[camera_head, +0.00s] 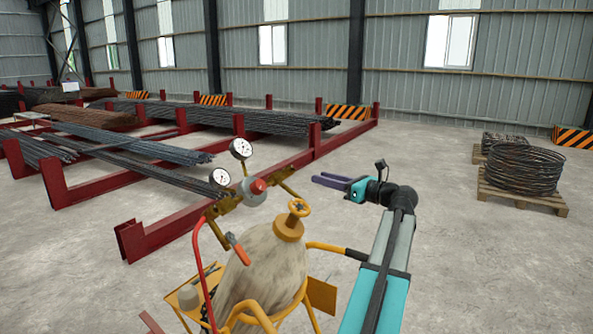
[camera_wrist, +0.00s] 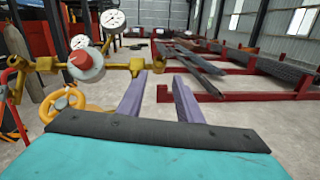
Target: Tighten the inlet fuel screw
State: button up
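A gas regulator with a red-capped knob (camera_head: 258,186) and two round white gauges (camera_head: 241,149) sits above a tan cylinder (camera_head: 268,262). A brass fitting with a small end piece (camera_head: 286,178) sticks out on the regulator's right side; it also shows in the wrist view (camera_wrist: 138,66), just beyond and left of my fingertips. I cannot tell for sure which brass part is the inlet fuel screw. A yellow handwheel (camera_head: 299,207) tops the cylinder. My gripper (camera_head: 318,180), with purple fingers, is right of the fitting and apart from it. In the wrist view its fingers (camera_wrist: 156,84) are apart and empty.
A yellow cart frame (camera_head: 262,315) and an orange-handled torch (camera_head: 238,249) surround the cylinder. Red racks (camera_head: 170,238) with rebar lie behind and left. Wire coils (camera_head: 523,169) on a pallet stand at right. The floor between is clear.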

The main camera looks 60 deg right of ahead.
aim_at(292, 169)
jog(key=w+p, duration=0.1)
jog(key=w, duration=0.2)
jog(key=w+p, duration=0.1)
jog(key=w, duration=0.2)
jog(key=w+d+p, duration=0.1)
jog(key=w, duration=0.2)
jog(key=shift+w+r, duration=0.15)
jog(key=shift+w, duration=0.1)
jog(key=shift+w+p, duration=0.3)
jog(key=shift+w, duration=0.5)
jog(key=c, duration=0.8)
